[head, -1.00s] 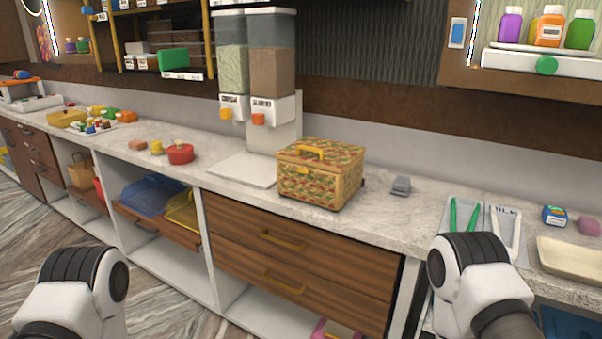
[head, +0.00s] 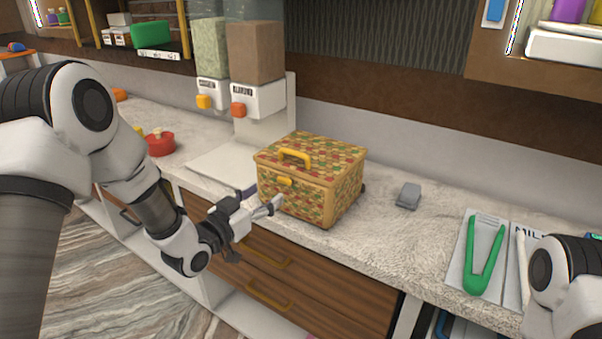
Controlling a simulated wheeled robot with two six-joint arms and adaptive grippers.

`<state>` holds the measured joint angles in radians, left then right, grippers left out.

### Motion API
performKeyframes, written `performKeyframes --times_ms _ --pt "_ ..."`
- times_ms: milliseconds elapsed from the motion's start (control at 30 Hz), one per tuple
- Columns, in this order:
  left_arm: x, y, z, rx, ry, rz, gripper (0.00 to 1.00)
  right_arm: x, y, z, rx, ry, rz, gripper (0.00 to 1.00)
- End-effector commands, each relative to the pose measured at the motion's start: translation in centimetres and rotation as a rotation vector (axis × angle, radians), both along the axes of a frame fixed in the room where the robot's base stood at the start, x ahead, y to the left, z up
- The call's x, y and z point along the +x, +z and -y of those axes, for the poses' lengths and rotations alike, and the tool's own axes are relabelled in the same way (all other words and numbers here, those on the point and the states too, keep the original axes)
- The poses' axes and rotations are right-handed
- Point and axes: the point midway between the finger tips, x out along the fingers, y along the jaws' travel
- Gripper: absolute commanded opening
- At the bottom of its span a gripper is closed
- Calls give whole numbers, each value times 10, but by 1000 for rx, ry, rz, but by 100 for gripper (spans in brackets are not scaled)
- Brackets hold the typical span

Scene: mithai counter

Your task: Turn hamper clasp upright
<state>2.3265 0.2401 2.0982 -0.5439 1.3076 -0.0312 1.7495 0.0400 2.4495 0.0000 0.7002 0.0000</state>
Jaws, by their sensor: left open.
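The hamper (head: 335,190) is a box with a red, green and yellow woven pattern, standing shut on the counter. A yellow handle (head: 297,155) lies on its lid. The small yellow clasp (head: 285,181) is on its front face near the top edge and looks to lie sideways. My left gripper (head: 262,200) is open and empty, just in front of the hamper's front face, a little below and left of the clasp. I cannot tell whether a fingertip touches the hamper. My right arm shows at the lower right edge; its gripper is out of the picture.
A dispenser (head: 258,100) stands behind the hamper to the left. A red pot (head: 160,144) is further left. A grey object (head: 408,195) and green tongs (head: 484,258) are to the right. Wooden drawers with yellow handles (head: 268,294) are below. The counter right of the hamper is mostly clear.

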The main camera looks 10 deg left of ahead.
Motion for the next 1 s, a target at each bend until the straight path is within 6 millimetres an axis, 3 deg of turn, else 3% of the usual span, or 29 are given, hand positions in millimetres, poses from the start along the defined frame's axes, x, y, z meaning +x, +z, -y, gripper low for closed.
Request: performKeyframes --times_ms 400,733,900,1000 --pt "63 1 24 4 -2 -2 67 0 16 0 0 0 0 26" --pt "72 -1 27 1 0 -3 67 0 17 0 0 0 0 26" --pt "71 -1 27 1 0 -3 6 0 17 0 0 0 0 26" --pt "71 -1 27 1 0 -3 6 0 17 0 0 0 0 26"
